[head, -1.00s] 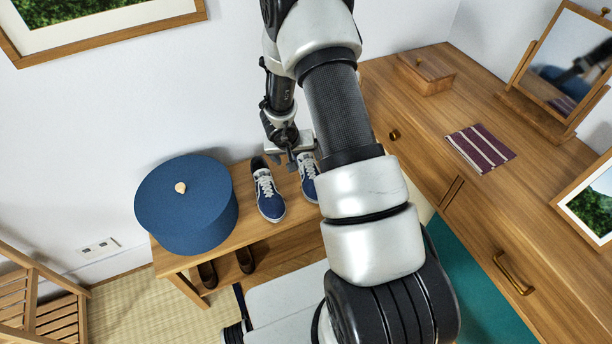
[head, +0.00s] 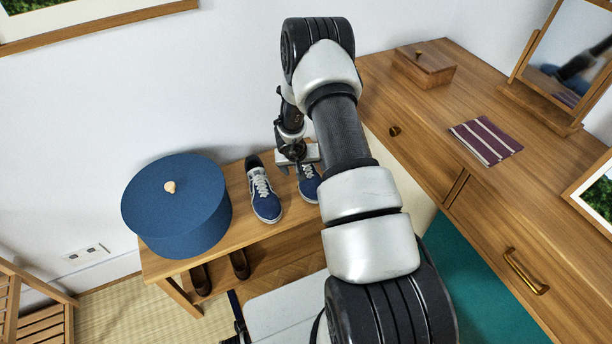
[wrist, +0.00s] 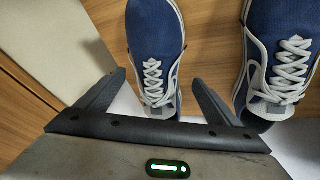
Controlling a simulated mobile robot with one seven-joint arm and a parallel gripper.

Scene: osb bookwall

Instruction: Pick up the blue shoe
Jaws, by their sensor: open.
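Two blue shoes with white laces and white soles stand side by side on a wooden bench. In the head view the left shoe (head: 264,196) is in full sight, and the right shoe (head: 309,184) is partly hidden by my gripper and arm. My gripper (head: 290,168) is open and empty above the heel end of the right shoe. In the wrist view one shoe (wrist: 156,50) lies between and ahead of the open fingertips (wrist: 157,80). The other shoe (wrist: 283,60) is to the right, outside the fingers.
A round blue box (head: 178,210) stands on the bench (head: 236,232) left of the shoes. Dark shoes (head: 240,264) sit on the lower shelf. A wooden dresser (head: 440,135) is close on the right. The wall is just behind the bench.

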